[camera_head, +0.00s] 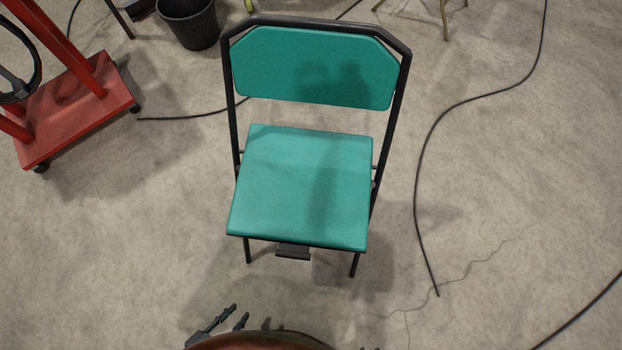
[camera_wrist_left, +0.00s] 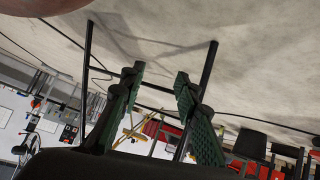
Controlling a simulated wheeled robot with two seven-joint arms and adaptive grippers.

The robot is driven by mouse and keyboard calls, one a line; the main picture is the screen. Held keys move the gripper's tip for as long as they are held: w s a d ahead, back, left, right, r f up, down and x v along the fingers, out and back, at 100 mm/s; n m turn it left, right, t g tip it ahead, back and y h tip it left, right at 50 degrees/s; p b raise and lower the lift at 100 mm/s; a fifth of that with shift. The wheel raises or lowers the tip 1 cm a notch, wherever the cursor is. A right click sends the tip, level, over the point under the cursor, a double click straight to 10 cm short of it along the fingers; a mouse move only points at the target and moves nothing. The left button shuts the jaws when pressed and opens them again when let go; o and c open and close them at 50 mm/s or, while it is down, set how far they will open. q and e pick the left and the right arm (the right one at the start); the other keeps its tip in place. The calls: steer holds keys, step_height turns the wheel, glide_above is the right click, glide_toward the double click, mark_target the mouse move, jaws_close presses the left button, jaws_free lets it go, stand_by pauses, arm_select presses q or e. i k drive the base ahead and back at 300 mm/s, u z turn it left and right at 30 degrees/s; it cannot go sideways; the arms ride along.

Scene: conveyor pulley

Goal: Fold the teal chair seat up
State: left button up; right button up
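The teal chair seat (camera_head: 303,190) is folded down and roughly level in the middle of the head view. The teal backrest (camera_head: 315,68) stands behind it in a dark frame (camera_head: 233,130). A small dark piece (camera_head: 293,251) shows under the front edge of the seat. My left gripper (camera_head: 239,312) is at the bottom, in front of the chair and apart from it. In the left wrist view its two green-padded fingers (camera_wrist_left: 160,78) are spread, with nothing between them. Dark legs, apparently the chair's, show beyond the fingers. My right gripper is not in view.
A red wheeled stand (camera_head: 78,120) is at the left, and a black bucket (camera_head: 189,22) is behind the chair. A black cable (camera_head: 418,180) runs along the floor to the right. The floor around the chair's front is otherwise clear.

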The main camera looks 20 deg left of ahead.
mark_target(298, 189)
steer(key=z, duration=0.35)
steer(key=k, duration=1.25)
steer(key=u, duration=0.9)
